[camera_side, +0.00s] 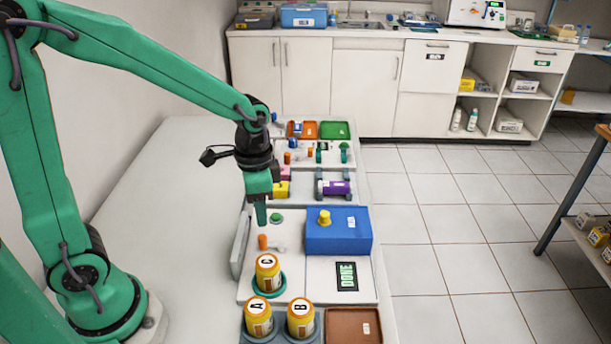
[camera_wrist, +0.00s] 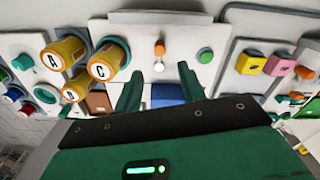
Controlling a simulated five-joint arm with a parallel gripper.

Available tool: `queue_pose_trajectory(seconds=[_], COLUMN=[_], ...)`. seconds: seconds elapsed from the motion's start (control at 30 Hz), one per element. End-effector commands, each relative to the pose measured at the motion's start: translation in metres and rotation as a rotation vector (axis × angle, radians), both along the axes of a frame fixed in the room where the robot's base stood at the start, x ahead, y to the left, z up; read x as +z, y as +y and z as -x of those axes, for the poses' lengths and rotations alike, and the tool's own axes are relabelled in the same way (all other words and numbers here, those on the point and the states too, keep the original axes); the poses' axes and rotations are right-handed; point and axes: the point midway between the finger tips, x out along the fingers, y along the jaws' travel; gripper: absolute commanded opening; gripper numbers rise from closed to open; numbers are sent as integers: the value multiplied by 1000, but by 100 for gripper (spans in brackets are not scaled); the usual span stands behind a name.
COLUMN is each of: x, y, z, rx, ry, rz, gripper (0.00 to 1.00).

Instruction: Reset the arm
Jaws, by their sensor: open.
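My green gripper (camera_side: 262,212) hangs down over the white panel in the side view, beside the blue box (camera_side: 338,240). In the wrist view its two fingers (camera_wrist: 159,84) stand apart with nothing held between them. An orange-tipped lever (camera_side: 263,242) and a green button (camera_side: 277,217) are close to the fingers; they also show in the wrist view as the lever (camera_wrist: 159,49) and the button (camera_wrist: 205,56). I cannot tell the exact height of the fingertips above the panel.
Orange bottles A (camera_side: 257,318), B (camera_side: 300,318) and C (camera_side: 267,272) stand near the front. A sign (camera_side: 347,276) reads DONE. A brown tray (camera_side: 352,328) is at front right. The white table (camera_side: 165,200) is bare at left.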

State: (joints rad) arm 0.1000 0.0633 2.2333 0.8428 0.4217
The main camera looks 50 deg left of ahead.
Motion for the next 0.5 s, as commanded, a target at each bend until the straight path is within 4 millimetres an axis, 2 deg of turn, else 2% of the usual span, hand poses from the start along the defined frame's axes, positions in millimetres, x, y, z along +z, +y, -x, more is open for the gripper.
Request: queue_pose_trajectory(seconds=[0.27,0.5], x=[18,52], y=[4,11], z=[7,23], rx=[49,150], ry=[-49,-145], rz=[5,21], gripper=[40,40])
